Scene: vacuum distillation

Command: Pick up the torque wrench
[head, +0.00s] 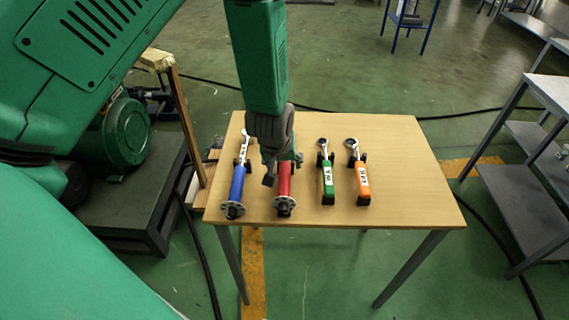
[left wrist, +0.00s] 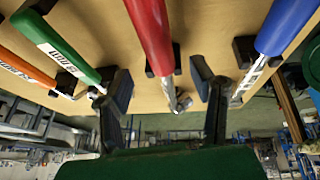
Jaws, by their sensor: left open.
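Several wrench-like tools lie side by side on a wooden table (head: 400,140): one with a blue handle (head: 237,184), one red (head: 284,186), one green (head: 328,180) and one orange (head: 363,183). I cannot tell which is the torque wrench by name. My left gripper (head: 282,170) is open, over the far part of the red wrench and hiding its head in the head view. In the left wrist view the red wrench (left wrist: 151,35) runs between the two spread fingers (left wrist: 162,85), apart from both. My right gripper is not in view.
The blue wrench (left wrist: 285,25) and green wrench (left wrist: 55,45) lie close on either side of the fingers. Small dark supports hold the tools. A grey metal shelf (head: 530,180) stands right of the table; a green motor (head: 122,135) stands left. The table's right part is clear.

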